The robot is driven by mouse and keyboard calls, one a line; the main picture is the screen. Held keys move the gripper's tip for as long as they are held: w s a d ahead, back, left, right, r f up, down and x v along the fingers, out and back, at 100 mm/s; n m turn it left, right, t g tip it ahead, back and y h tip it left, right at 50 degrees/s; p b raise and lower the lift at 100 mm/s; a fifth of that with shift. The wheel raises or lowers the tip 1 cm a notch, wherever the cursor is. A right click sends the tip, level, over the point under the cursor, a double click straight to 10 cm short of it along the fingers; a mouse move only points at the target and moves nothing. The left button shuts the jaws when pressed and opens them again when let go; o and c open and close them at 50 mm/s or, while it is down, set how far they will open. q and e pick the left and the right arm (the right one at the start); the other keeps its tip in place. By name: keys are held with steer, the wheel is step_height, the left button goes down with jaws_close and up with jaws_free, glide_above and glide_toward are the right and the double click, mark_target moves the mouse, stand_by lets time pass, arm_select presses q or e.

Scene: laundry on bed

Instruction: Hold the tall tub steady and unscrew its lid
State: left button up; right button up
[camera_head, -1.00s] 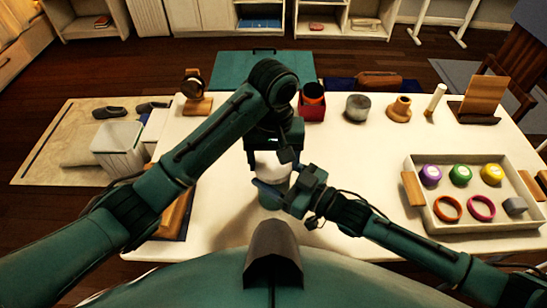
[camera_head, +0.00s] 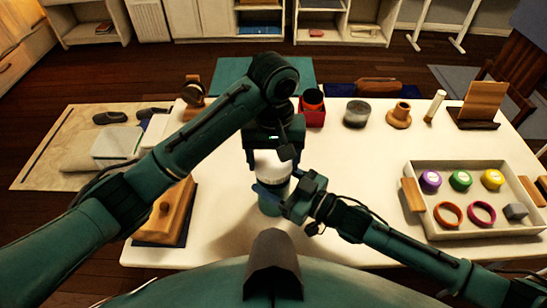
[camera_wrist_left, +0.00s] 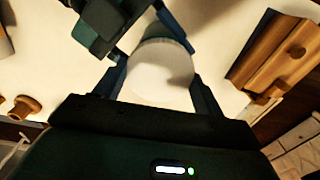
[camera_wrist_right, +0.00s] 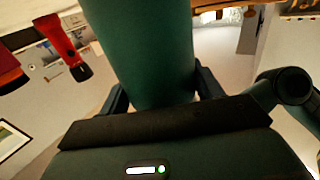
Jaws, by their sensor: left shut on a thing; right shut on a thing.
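The tall tub has a teal body (camera_head: 270,205) and a white lid (camera_head: 271,167) and stands upright near the table's front edge. My left gripper (camera_head: 272,158) comes down from above and is shut on the lid. In the left wrist view its fingers lie on either side of the white lid (camera_wrist_left: 160,80). My right gripper (camera_head: 278,194) comes in from the right and is shut on the tub's body, which fills the middle of the right wrist view (camera_wrist_right: 150,55). The lid appears seated on the body; any gap is too small to tell.
A wooden block with a knob (camera_head: 168,215) lies left of the tub. A tray (camera_head: 470,228) with coloured lids and rings is at the right. The table between is clear.

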mark_target(273, 163)
arm_select(q)
steer(key=shift+r, duration=2)
arm_select(e)
steer(key=o, duration=2)
steer(key=shift+c, duration=0.2)
arm_select(q)
steer(key=shift+f+b, duration=0.4)
arm_select(e)
steer(key=v, duration=1.2)
